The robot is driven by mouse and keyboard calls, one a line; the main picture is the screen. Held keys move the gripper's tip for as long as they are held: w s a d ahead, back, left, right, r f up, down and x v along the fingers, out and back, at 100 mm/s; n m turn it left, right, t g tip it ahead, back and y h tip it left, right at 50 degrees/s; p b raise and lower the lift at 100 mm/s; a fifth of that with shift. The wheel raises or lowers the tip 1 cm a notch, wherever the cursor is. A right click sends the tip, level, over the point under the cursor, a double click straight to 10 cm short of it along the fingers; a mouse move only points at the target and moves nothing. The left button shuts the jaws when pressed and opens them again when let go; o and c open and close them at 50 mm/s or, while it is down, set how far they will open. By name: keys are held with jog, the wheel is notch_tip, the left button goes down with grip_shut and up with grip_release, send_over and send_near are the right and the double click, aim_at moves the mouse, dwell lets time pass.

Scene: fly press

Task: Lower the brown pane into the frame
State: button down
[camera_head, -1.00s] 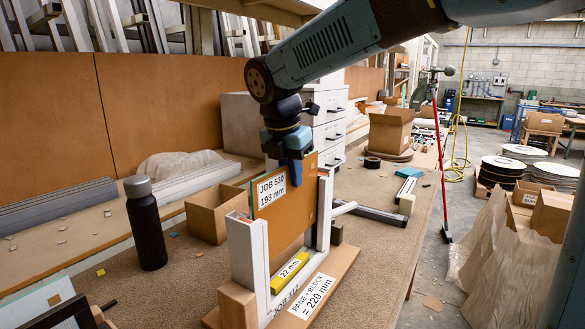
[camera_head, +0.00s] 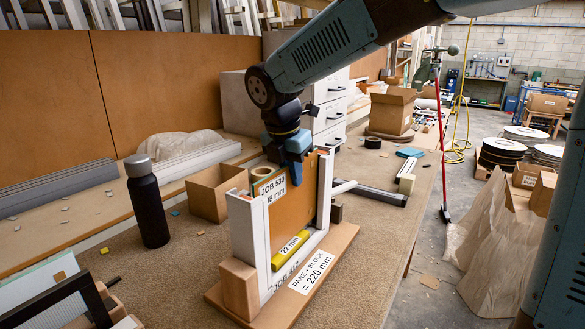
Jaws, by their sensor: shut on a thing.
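The brown pane (camera_head: 285,217) is upright between the two uprights of the white frame (camera_head: 248,232), with its top still above the near upright. Its white job label is partly covered by that upright. My gripper (camera_head: 294,176) is shut on the pane's top edge. A yellow block (camera_head: 290,250) marked 22 mm lies along the bottom of the frame. The pane's lower edge is close to the block, but I cannot tell whether they touch. The frame stands on a wooden base (camera_head: 325,262) with a label reading pane + block = 220 mm.
A dark bottle (camera_head: 148,205) and an open cardboard box (camera_head: 208,192) stand left of the frame. A roll of tape (camera_head: 262,173) shows behind it. Bare bench (camera_head: 175,275) lies in front at the left.

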jog(key=shift+f, duration=0.9)
jog(key=c, duration=1.1)
grip_release()
jog(key=v, duration=1.3)
jog(key=shift+s+a+r, duration=0.1)
jog(key=shift+a+r, duration=0.05)
jog(key=shift+r, duration=0.15)
